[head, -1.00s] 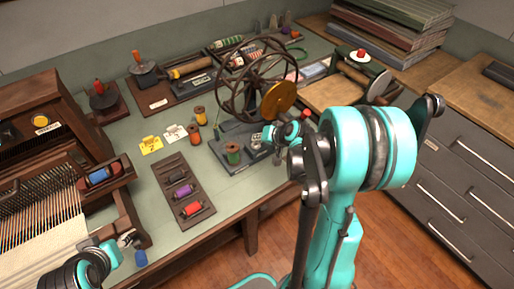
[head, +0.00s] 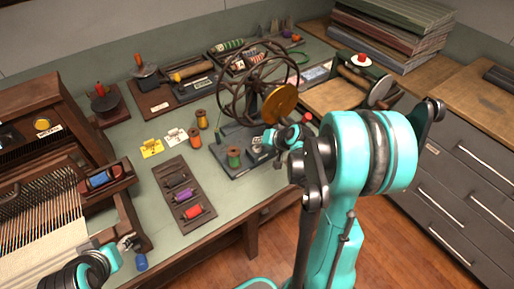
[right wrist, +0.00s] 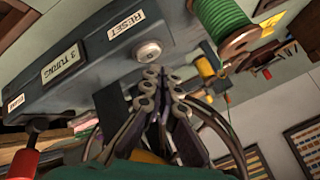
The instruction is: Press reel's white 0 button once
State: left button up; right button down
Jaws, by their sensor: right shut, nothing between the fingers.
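The reel (head: 232,88) stands on the bench with its dark spoked wheel, a brass disc (head: 279,104) and a grey base. In the right wrist view, the base front (right wrist: 75,80) carries a RESET label (right wrist: 126,25) and a "3 TURNS" label (right wrist: 63,65). A round white button (right wrist: 148,52) sits beside RESET; I cannot read a 0 on it. My right gripper (right wrist: 150,78) is shut and empty, its tips right at the button; I cannot tell whether they touch. My left gripper (head: 127,243) is at the lower left by the loom, small and partly seen.
A red knob (right wrist: 24,160) is at the base's other end. A spool tray (head: 165,178) and the loom (head: 45,200) are to the left. Bare bench lies between.

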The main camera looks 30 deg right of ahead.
aim_at(258, 149)
jog(key=shift+f, duration=0.1)
jog(key=shift+f+b, duration=0.35)
jog(key=shift+b, duration=0.1)
jog(key=shift+f+b, duration=0.45)
dwell(0.8)
jog(key=shift+r+p, duration=0.7)
jog(key=shift+r, duration=0.2)
jog(key=shift+r, duration=0.1)
notch_tip(258, 149, up, 5)
jog(key=p, duration=0.4)
